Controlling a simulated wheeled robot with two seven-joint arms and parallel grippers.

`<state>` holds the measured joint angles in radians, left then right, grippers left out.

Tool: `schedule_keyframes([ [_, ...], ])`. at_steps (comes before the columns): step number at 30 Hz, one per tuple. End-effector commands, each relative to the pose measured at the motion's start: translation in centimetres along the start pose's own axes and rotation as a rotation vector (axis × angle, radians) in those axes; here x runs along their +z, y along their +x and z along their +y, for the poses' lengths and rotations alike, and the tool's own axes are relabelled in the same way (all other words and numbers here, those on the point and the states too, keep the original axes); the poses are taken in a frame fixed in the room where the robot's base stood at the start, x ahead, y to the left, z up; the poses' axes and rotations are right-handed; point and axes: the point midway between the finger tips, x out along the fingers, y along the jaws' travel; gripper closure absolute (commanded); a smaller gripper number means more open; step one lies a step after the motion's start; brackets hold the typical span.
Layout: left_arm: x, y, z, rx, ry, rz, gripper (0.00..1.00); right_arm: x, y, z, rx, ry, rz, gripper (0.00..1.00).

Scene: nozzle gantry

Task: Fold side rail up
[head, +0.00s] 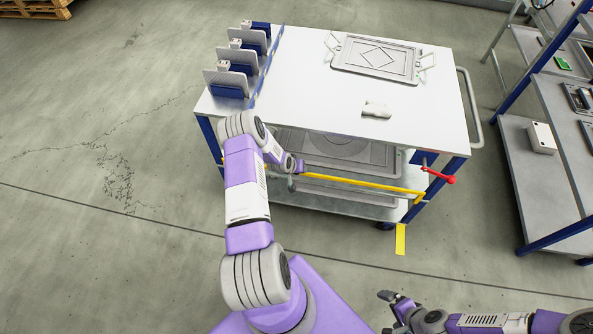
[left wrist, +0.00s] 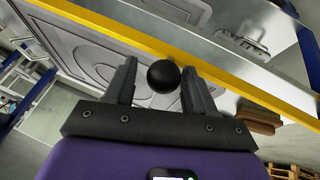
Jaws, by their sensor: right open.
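The side rail (head: 365,186) is a yellow bar that runs across the near side of the cart, below its white top. In the left wrist view the yellow bar (left wrist: 235,82) crosses diagonally. A black ball knob (left wrist: 163,75) shows in front of it. My left gripper (left wrist: 158,68) has its fingers apart, one on each side of the knob, with gaps visible. In the head view my left gripper (head: 291,169) is small and partly hidden at the rail's left end. My right gripper (head: 390,312) is open and empty, low over the floor, away from the cart.
The cart top (head: 310,100) carries a grey tray (head: 375,60), a small pale part (head: 376,110) and several upright plates at left. A red handle (head: 440,176) sticks out at the cart's right corner. A yellow strip (head: 400,239) shows below it. A shelf rack (head: 560,150) stands right.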

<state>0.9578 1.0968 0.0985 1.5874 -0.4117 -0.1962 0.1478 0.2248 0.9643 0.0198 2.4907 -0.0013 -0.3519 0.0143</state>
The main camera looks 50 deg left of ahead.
Motion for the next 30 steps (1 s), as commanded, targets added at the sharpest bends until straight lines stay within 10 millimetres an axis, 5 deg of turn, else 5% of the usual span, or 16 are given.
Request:
schedule_keyframes([
  [10,0.3,-0.3,-0.1,-0.002,-0.001,-0.009,0.41,0.0,-0.1,0.0,0.0,0.0,0.0,0.0],
  [22,0.1,-6.4,-0.1,-0.002,-0.001,-0.006,0.41,0.1,-1.8,-0.7,0.0,0.0,0.0,0.0],
  [30,0.2,-7.6,-0.1,-0.001,0.0,-0.006,0.41,0.1,-2.0,-0.8,0.0,0.0,0.0,0.0],
])
